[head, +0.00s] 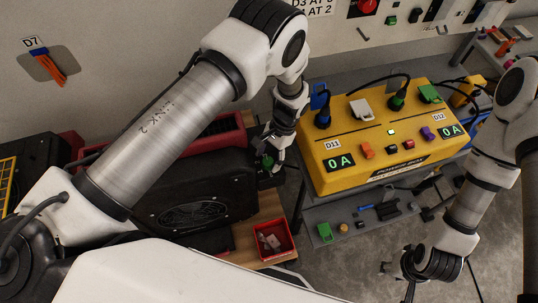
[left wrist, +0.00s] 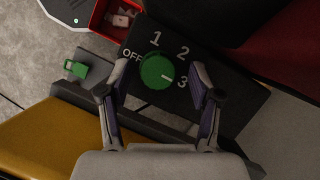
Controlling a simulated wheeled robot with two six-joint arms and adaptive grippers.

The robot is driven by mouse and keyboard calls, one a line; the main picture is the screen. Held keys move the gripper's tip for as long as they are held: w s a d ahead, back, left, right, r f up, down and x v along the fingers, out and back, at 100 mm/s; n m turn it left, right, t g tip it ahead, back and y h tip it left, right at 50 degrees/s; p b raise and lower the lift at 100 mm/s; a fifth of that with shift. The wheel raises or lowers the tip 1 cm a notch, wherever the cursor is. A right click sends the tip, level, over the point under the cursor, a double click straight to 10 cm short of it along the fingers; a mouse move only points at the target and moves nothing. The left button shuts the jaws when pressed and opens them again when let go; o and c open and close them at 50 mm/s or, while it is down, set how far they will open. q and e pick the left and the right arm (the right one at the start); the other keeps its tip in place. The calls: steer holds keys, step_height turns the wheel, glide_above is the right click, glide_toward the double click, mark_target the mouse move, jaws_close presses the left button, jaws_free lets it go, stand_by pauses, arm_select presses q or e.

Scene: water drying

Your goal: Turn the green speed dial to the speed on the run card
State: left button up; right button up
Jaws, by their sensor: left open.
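The green speed dial (left wrist: 157,72) sits on a black panel (left wrist: 222,62) marked OFF, 1, 2 and 3. Its white pointer line points towards the 3. My left gripper (left wrist: 158,77) is open, with one finger on each side of the dial; I cannot tell whether they touch it. In the head view the dial (head: 267,162) is partly hidden by my left gripper (head: 274,152).
A yellow power box (head: 345,170) with plugged cables and "0 A" displays stands right of the dial. A red bin (head: 286,247) is below the dial. A black fan unit (head: 170,195) is left. A lower grey shelf (head: 322,215) holds small items.

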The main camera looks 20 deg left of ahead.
arm_select(q)
steer(key=shift+s+d+r, duration=0.1)
steer(key=c, duration=1.1)
steer(key=shift+c, duration=0.2)
steer(key=shift+n, duration=0.3)
steer(key=shift+n+h+b, duration=0.4)
steer(key=shift+n+b, duration=0.4)
steer(key=n+b, duration=0.1)
steer(key=n, duration=0.1)
steer(key=shift+n+h, duration=0.3)
steer(key=shift+h, duration=0.1)
steer(key=n, duration=0.1)
steer(key=n+h+b, duration=0.1)
steer(key=n, duration=0.1)
steer(key=shift+a+n+h, duration=0.25)
steer(key=shift+n+h, duration=0.65)
steer(key=shift+n, duration=1)
